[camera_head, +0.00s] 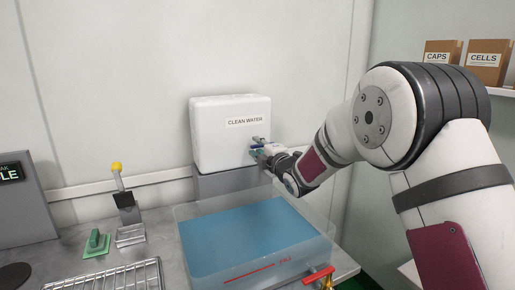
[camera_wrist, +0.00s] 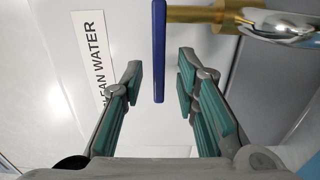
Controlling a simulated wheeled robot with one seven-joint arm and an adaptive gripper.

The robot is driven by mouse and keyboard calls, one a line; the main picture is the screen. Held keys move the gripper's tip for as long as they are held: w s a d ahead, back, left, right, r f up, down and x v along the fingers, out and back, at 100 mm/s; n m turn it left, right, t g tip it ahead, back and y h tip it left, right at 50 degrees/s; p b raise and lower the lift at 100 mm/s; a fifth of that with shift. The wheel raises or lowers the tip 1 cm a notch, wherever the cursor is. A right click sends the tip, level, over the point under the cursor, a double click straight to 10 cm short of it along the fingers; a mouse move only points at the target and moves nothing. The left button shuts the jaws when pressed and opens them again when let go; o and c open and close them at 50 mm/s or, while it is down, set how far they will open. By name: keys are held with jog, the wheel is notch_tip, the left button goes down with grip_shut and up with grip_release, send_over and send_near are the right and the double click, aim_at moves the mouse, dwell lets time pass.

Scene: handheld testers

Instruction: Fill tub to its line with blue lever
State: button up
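A white tank (camera_head: 230,130) labelled CLEAN WATER stands at the back. Its blue lever (camera_wrist: 158,50) hangs straight down beside a brass valve (camera_wrist: 200,14) in the wrist view. My gripper (camera_wrist: 160,85) is open, with its green-padded fingers apart on either side of the lever's lower end and no clear contact. In the head view my gripper (camera_head: 263,151) is at the tank's tap, which it partly hides. The clear tub (camera_head: 312,207) below holds blue water (camera_head: 250,235). A red line (camera_head: 249,275) marks its front wall; I cannot tell the exact level against it. No stream is visible.
A red-handled valve (camera_head: 318,275) sits at the tub's front right corner. Boxes (camera_head: 488,60) sit on a shelf at right.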

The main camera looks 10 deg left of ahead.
jog(key=shift+w+a, duration=0.25)
jog(key=shift+w, duration=0.05)
jog(key=shift+c, duration=0.3)
grip_shut()
